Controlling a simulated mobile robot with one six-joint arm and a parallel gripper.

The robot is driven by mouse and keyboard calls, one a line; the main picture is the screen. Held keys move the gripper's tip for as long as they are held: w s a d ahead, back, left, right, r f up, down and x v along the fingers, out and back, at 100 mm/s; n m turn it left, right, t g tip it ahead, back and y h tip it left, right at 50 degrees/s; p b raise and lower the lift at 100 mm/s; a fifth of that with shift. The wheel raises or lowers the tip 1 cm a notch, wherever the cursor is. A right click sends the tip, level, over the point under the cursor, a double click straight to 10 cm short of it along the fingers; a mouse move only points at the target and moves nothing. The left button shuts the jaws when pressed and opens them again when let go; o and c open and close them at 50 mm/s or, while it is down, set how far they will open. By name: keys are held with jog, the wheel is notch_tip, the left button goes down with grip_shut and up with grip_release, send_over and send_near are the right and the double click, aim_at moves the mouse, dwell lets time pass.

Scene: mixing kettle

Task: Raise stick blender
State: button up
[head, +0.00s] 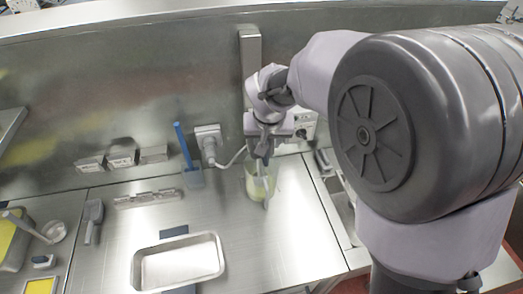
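A clear jug (258,184) with pale green contents stands on the steel counter below my gripper. My gripper (264,148) points down just over the jug's mouth, with its fingers close to the rim. A slim, pale upright piece in the jug may be part of the stick blender; its upper end is hidden by the gripper, so I cannot tell if it is held. Whether the fingers are open or shut is too small to see.
A white wall socket with a plug (208,139) has a cable running toward the jug. An empty metal tray (178,262) lies in front. A grey scoop (94,213) lies left. The counter between tray and jug is clear.

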aim_at(267, 155)
jog(key=b+x, duration=0.5)
jog(key=x, duration=0.7)
jog(key=shift+w+f, duration=0.1)
jog(key=shift+f, duration=0.25)
jog(key=shift+f+b, duration=0.3)
jog(key=shift+b, duration=0.1)
grip_shut()
dwell(0.8)
